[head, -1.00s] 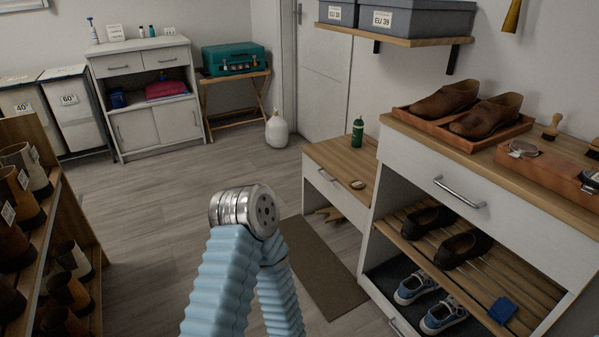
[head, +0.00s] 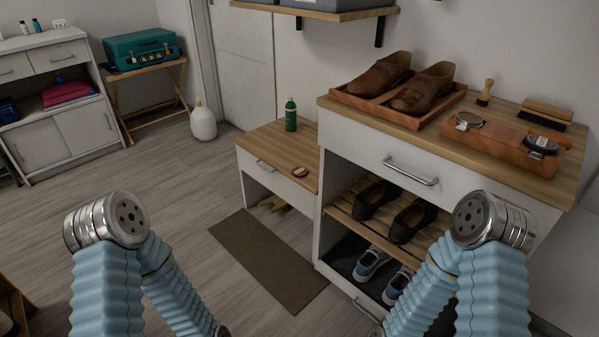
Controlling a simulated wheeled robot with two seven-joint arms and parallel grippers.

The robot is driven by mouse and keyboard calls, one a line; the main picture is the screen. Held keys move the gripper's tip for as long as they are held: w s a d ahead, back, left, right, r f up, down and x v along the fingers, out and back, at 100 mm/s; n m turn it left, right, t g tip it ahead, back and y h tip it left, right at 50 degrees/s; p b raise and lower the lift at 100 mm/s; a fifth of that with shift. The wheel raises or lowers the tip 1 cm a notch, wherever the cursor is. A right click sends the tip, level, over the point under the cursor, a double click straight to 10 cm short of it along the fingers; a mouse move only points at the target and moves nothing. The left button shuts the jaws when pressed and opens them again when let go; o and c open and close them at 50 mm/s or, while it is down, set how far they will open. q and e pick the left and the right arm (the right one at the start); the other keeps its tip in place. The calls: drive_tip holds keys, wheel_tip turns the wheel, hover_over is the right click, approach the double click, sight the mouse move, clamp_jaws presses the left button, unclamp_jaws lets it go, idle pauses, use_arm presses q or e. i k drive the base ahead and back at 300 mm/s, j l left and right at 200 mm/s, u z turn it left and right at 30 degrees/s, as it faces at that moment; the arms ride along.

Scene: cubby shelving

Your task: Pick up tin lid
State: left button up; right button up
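A small round item (head: 300,171), brown with a pale rim, lies on the low wooden bench (head: 262,146), near its right end. A round silvery-rimmed item (head: 467,121) sits at the left end of a brown case (head: 500,138) on the tall cabinet. A dark oval item with a pale edge (head: 541,144) sits at the case's right end. I cannot tell for certain which of these is the tin lid. Only the bent blue-sleeved links of my two arms show; both my grippers are out of view.
A green bottle (head: 290,115) stands on the bench. Brown shoes in a tray (head: 348,98) and brushes (head: 485,92) are on the tall cabinet (head: 350,139). Dark and blue shoes fill its lower shelves. A mat (head: 268,262) lies before the bench; the floor left of it is clear.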

sight(298, 171)
drive_tip(key=z, duration=0.35)
drive_tip(key=i+j+z, duration=0.15)
drive_tip(key=z, duration=0.25)
drive_tip(key=j+z, duration=0.35)
drive_tip(key=i+j+z, duration=0.15)
drive_tip(key=z, duration=0.25)
drive_tip(key=j, duration=0.1)
